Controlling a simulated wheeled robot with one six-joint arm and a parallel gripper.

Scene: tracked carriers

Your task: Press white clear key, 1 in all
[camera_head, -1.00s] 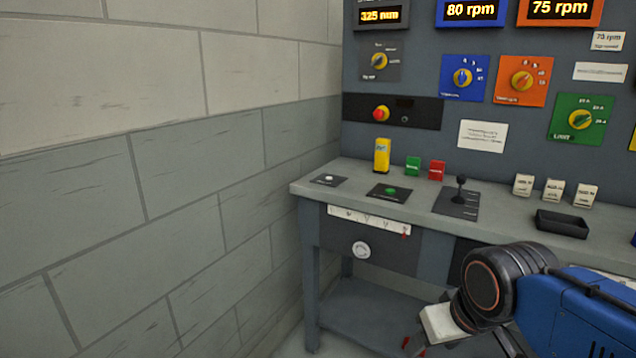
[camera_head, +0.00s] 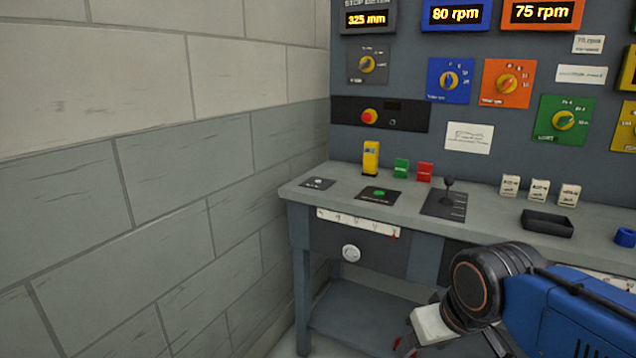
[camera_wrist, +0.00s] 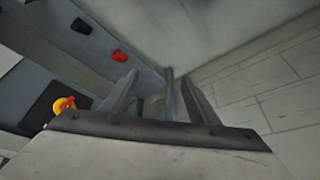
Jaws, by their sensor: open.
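A small white key (camera_head: 318,182) sits on a dark plate at the left end of the grey bench top. It is likely the clear key, but its label is too small to read. My gripper (camera_wrist: 162,92) shows in the wrist view with its two fingers apart and nothing held between them. In the head view my wrist is low at the lower right, in front of the bench and below its top, well apart from the white key. The white key cannot be made out in the wrist view.
A green button (camera_head: 380,195) lies right of the white key, then a black lever (camera_head: 448,190). A yellow block (camera_head: 371,158) stands behind. A white round knob (camera_head: 351,254) is on the bench front. A block wall (camera_head: 160,180) bounds the left side.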

